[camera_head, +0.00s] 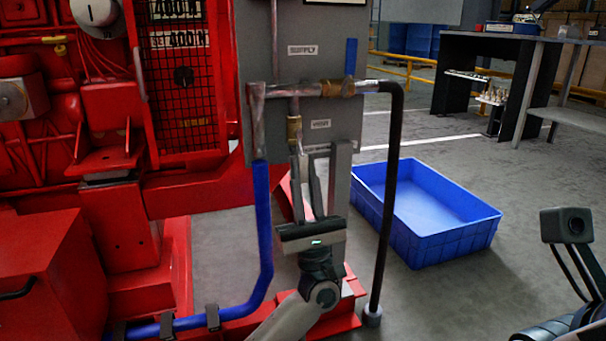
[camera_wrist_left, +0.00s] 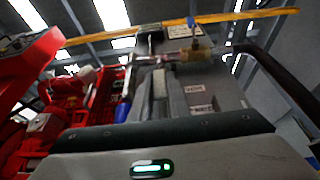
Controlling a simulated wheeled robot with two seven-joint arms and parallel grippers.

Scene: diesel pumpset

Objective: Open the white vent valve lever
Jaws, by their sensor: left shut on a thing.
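My left gripper (camera_head: 304,162) points up in front of the grey panel (camera_head: 261,55), with its fingertips just below a small brass valve (camera_head: 294,128) beside the vent label (camera_head: 320,124). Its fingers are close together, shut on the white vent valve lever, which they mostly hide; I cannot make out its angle. In the left wrist view the two grey fingers (camera_wrist_left: 168,84) rise toward the pipework, with the labels to their right.
A second brass valve (camera_head: 335,88) with an upright blue handle (camera_head: 351,57) sits above right. A dark hose (camera_head: 387,200) hangs right of my gripper, and a blue hose (camera_head: 263,215) runs left. A blue crate (camera_head: 452,240) stands on the floor. Red machinery (camera_head: 60,270) fills the left.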

